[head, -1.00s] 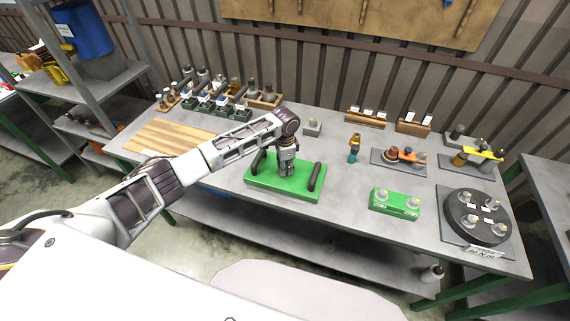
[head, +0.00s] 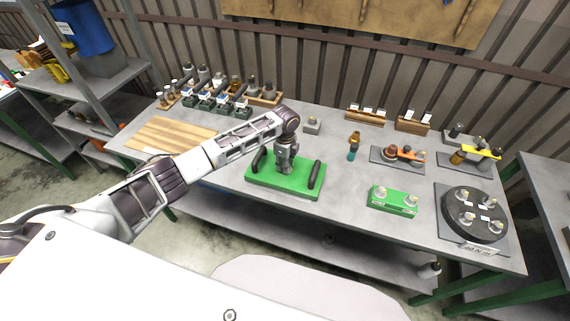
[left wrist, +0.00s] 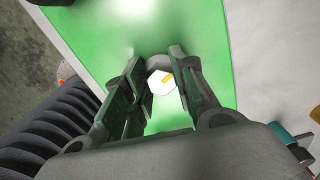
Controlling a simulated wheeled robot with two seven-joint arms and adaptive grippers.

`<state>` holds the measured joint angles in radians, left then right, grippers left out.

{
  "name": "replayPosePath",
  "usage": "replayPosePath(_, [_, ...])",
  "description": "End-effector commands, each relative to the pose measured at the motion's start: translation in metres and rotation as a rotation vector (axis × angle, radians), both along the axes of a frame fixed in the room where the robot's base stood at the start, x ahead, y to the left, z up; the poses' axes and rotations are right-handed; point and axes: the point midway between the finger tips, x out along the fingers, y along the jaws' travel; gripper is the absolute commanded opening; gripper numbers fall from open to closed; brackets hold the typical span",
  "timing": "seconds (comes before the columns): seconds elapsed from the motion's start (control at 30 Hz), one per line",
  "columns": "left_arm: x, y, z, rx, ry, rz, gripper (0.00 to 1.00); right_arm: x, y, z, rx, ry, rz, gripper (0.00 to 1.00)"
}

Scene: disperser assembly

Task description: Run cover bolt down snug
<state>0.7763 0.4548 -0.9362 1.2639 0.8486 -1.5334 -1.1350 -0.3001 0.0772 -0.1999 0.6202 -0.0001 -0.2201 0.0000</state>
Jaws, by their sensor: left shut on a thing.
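My left gripper (head: 285,169) points down over the middle of the green cover plate (head: 292,191), which has a dark handle on each side. In the left wrist view, the fingers of the left gripper (left wrist: 160,68) are shut around a pale hexagonal bolt head (left wrist: 158,85) with an orange mark on top. The green cover (left wrist: 105,50) fills the ground beneath it. In the head view the bolt is hidden by the gripper, and how far it is seated cannot be told. My right gripper is not in view.
The cover lies on a grey workbench (head: 345,205). A green block with knobs (head: 393,200) and a dark round fixture (head: 474,216) stand to the right. A teal-and-brown tool (head: 353,147) stands behind right. A wooden board (head: 165,134) lies left. Several bottles and holders line the back.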

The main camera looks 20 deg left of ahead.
Motion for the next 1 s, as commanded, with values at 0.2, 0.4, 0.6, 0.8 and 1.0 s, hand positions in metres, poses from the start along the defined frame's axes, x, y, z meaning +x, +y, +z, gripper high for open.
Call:
replayPosePath(0.2, [0.0021,-0.0011,0.0016,-0.003,-0.004,-0.168,0.03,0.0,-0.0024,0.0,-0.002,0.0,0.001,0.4])
replayPosePath(0.4, [0.003,-0.0016,0.002,-0.003,-0.004,-0.321,0.03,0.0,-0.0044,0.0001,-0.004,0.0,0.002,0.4])
replayPosePath(0.6, [0.0035,-0.0022,0.0021,-0.003,-0.004,-0.45,0.03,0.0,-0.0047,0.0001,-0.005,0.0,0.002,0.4])
replayPosePath(0.8, [0.0037,-0.0025,0.0021,-0.003,-0.004,-0.535,0.03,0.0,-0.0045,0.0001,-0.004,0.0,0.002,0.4])
replayPosePath(1.0, [0.0037,-0.0026,0.0021,-0.003,-0.004,-0.573,0.03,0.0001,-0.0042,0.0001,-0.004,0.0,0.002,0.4])
